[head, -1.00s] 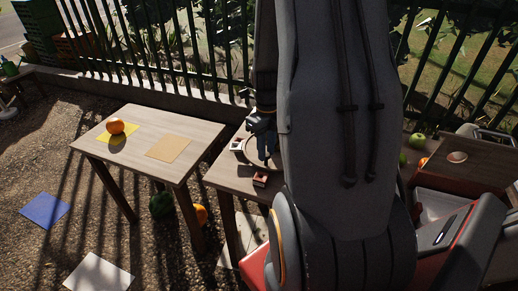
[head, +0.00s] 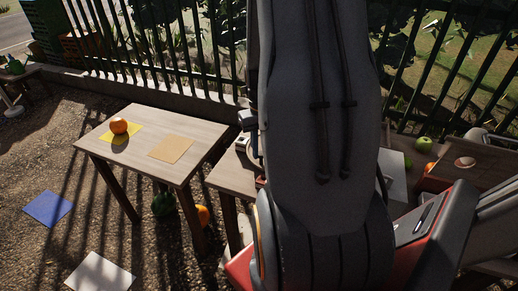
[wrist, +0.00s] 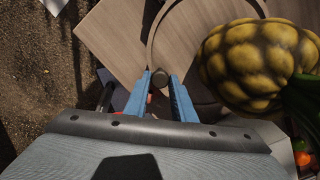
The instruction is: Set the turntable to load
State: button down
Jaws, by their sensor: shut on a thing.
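The turntable (wrist: 205,18) is a round wooden disc on a wooden table (wrist: 110,40), seen in the wrist view. A large yellow-brown pineapple (wrist: 258,62) is at its right side and covers part of it. A small dark round knob (wrist: 159,76) stands near the disc's near left edge. My gripper (wrist: 160,82) has blue fingers, one on each side of the knob, and is shut on it. In the head view my arm hides the gripper and most of the turntable; only the left part of its table (head: 228,178) shows.
In the head view another table (head: 190,137) stands to the left with an orange (head: 118,125) on a yellow mat and an empty tan mat (head: 171,148). A dark green fruit (head: 163,204) lies below it. A metal fence (head: 215,60) runs behind.

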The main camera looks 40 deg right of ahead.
jog(key=shift+w+d+r, duration=0.1)
jog(key=shift+w+d, duration=0.05)
jog(key=shift+w, duration=0.1)
jog(key=c, duration=1.8)
grip_release()
jog(key=shift+o, duration=1.4)
jog(key=shift+s, duration=0.1)
jog(key=shift+r+b, duration=0.85)
jog(key=shift+r, duration=3)
